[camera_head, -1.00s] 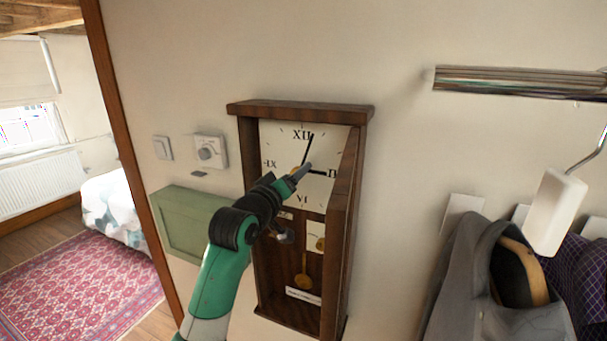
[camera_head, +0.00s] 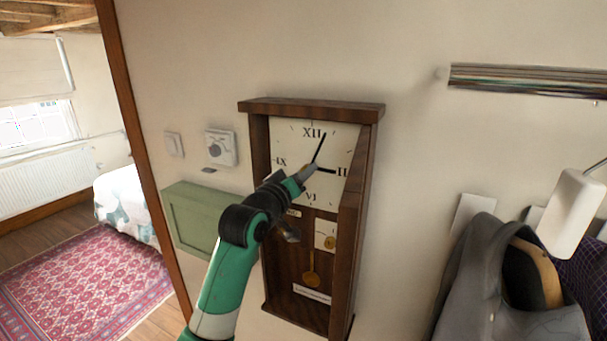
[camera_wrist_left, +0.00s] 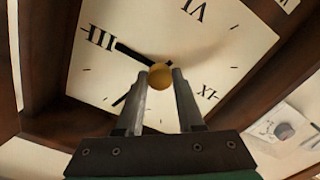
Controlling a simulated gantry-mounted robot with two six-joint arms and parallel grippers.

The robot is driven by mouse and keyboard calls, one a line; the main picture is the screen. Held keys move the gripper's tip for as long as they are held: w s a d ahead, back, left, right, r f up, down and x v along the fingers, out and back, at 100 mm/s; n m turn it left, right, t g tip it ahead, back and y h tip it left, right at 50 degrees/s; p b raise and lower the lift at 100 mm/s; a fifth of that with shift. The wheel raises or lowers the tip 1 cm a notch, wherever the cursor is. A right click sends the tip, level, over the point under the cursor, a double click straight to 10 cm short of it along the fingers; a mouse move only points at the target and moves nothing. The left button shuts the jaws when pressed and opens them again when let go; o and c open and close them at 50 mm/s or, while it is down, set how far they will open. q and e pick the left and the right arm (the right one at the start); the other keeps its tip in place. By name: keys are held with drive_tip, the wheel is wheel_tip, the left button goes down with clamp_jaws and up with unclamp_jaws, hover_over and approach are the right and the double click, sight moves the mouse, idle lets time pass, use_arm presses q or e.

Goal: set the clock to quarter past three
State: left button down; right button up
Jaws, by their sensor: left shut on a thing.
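The wooden wall clock (camera_head: 312,107) hangs upright in the head view, its white dial (camera_head: 341,141) partly hidden by my left arm. The long thin hand (camera_head: 320,148) points a little right of XII, near the one o'clock mark. The short thick hand (camera_head: 327,171) points at III. In the left wrist view the dial (camera_wrist_left: 228,50) is turned, with VI at the top and III at the left. My left gripper (camera_wrist_left: 160,80) is shut on a round brass knob (camera_wrist_left: 160,75) at the dial's centre. My right gripper is not in view.
The clock case's side walls rise around the dial, close to my wrist. A thermostat (camera_head: 221,147) and green box (camera_head: 190,212) are left; a metal rail (camera_head: 525,80) and a grey jacket (camera_head: 480,275) are right.

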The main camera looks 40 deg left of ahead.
use_arm(q)
drive_tip(key=m, duration=1.3)
drive_tip(key=shift+f, duration=0.15)
drive_tip(key=shift+m, duration=0.3)
idle(0.3)
drive_tip(key=c, duration=0.5)
unclamp_jaws()
drive_tip(key=shift+d, duration=0.1)
